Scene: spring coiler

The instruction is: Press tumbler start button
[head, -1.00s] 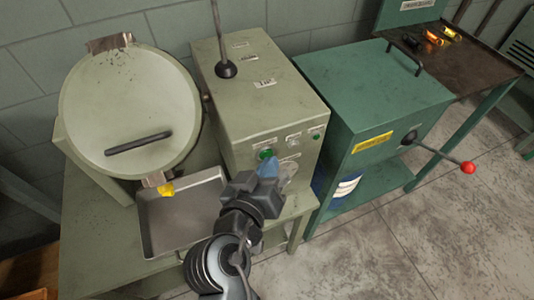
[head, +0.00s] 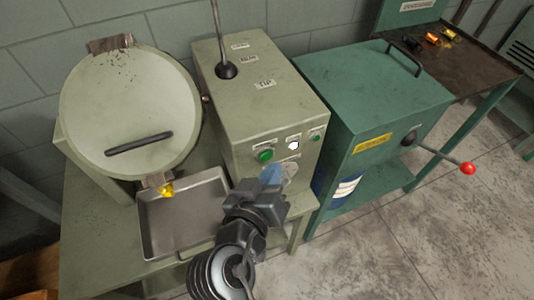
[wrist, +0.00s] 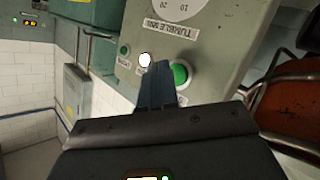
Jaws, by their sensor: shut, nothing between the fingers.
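The grey-green control box (head: 262,100) carries a large green button (head: 265,155) on its front, also seen in the wrist view (wrist: 181,74). Its small label is too blurred to read. Beside it are a bright white lamp (head: 293,146) and a smaller green button or lamp (head: 315,138). My gripper (head: 271,175) is shut and empty, with its blue fingertips just below the large green button in the head view. In the wrist view the fingers (wrist: 154,84) point at the panel, between the white lamp and the large button, which stays uncovered.
A round-lidded drum (head: 128,110) stands left, with a metal tray (head: 150,235) in front of it. A dial marked "TUMBLE MIN" (wrist: 172,8) is on the panel. Right is a green cabinet (head: 385,105) with a red-knobbed lever (head: 467,168) sticking out.

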